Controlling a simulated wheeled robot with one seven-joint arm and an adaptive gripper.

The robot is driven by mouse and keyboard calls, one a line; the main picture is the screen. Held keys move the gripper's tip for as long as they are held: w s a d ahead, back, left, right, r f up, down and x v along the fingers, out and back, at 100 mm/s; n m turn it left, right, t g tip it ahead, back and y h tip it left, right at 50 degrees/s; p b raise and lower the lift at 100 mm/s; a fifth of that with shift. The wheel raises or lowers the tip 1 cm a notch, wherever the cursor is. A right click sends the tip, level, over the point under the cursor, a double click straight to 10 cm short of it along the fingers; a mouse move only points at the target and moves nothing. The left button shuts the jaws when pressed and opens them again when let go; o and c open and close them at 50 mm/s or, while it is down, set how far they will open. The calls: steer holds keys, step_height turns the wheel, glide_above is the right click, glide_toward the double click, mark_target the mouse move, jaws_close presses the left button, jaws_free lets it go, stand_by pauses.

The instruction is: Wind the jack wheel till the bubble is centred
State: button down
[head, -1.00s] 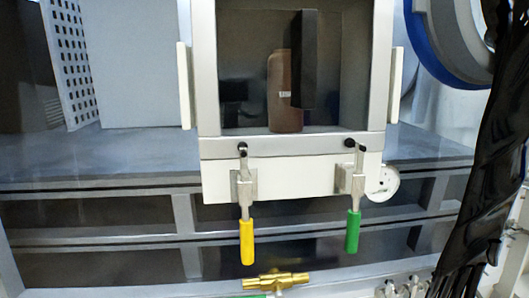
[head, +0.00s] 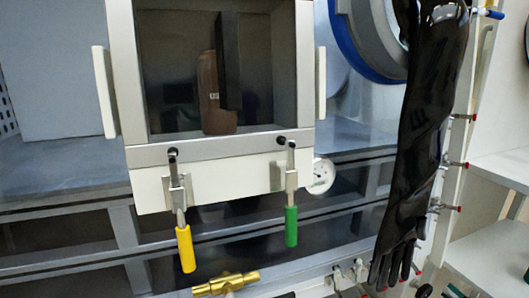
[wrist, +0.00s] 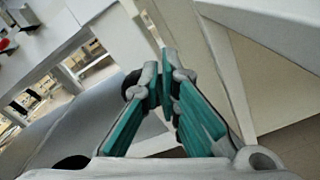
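I cannot make out a jack wheel or a level bubble for certain in either view. A white round disc with small marks (head: 320,176) sits at the lower right corner of a windowed white box (head: 225,172) in the head view. It could be a dial or a wheel; I cannot tell which. My gripper (wrist: 165,72) shows in the wrist view with its teal pads together at the tips and nothing seen between them. It is not in the head view, so its distance from the disc is unclear.
Yellow (head: 186,248) and green (head: 291,226) handled clamps hang under the window. A brass fitting (head: 226,283) is at the bottom. A long black glove (head: 418,150) hangs at right from a blue-ringed port (head: 350,45). White shelves (head: 495,235) stand far right.

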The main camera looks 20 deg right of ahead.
mark_target(431, 290)
steer(key=s, duration=0.3)
steer(key=shift+d, duration=0.1)
steer(key=shift+s, duration=0.1)
steer(key=s+a+r+n+p, duration=0.1)
steer(key=a+n+p, duration=0.4)
steer(key=a+n, duration=0.1)
steer(key=shift+w+a+r, duration=0.1)
steer(key=shift+w, duration=1.6)
steer(key=shift+w+a, duration=0.1)
steer(key=shift+w, duration=1.6)
steer(key=shift+w+d, duration=0.2)
steer(key=shift+d, duration=0.05)
